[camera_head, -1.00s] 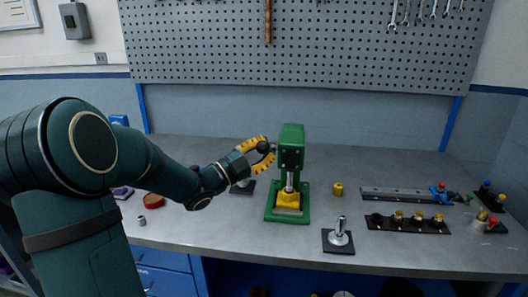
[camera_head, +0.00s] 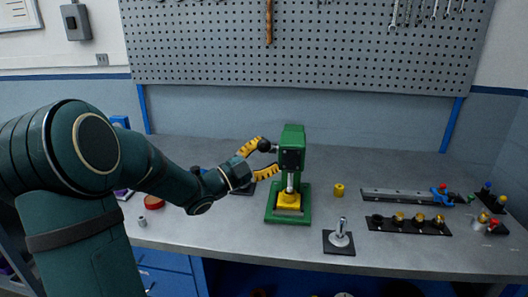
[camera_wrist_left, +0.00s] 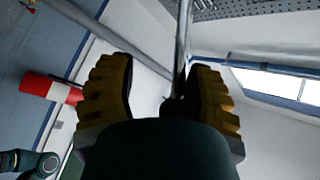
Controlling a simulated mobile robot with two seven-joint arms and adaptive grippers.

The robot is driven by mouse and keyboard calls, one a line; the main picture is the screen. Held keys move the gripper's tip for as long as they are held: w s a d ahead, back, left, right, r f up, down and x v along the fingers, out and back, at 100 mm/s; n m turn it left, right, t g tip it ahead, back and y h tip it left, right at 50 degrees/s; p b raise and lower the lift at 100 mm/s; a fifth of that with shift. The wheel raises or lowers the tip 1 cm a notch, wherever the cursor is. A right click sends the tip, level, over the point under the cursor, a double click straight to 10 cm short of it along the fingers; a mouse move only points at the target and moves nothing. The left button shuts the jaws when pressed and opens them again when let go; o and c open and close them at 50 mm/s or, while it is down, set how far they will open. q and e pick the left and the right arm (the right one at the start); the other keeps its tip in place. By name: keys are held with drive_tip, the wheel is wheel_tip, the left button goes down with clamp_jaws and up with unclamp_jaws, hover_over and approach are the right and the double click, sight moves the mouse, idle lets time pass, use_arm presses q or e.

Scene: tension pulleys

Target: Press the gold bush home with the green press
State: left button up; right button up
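The green press (camera_head: 293,148) stands mid-table, its ram lowered over a yellow piece (camera_head: 289,201) on its base. I cannot make out a separate gold bush under the ram. The press's lever has a dark knob (camera_head: 264,145) on its left side. My left gripper (camera_head: 262,157) is open at that lever, one yellow finger above left of the knob and one below it. In the left wrist view its fingers (camera_wrist_left: 160,95) stand apart, with a metal rod (camera_wrist_left: 183,45) running up between them. My right gripper is not in view.
A yellow cylinder (camera_head: 339,190) stands right of the press. A metal post on a black plate (camera_head: 338,242) is in front. A dark strip with several gold-topped parts (camera_head: 408,225) and a grey rail (camera_head: 395,196) lie right. A red round part (camera_head: 154,202) sits left.

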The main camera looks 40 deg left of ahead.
use_arm(q)
drive_tip(key=shift+r, duration=0.15)
idle(0.3)
drive_tip(key=b+v, duration=0.3)
drive_tip(key=v, duration=1.2)
drive_tip(key=shift+s+r+b, duration=0.25)
drive_tip(key=shift+s+b, duration=0.1)
drive_tip(key=shift+s, duration=0.1)
idle(0.7)
drive_tip(key=shift+a, duration=0.1)
idle(0.4)
drive_tip(key=v, duration=1.2)
drive_tip(key=shift+f, duration=0.2)
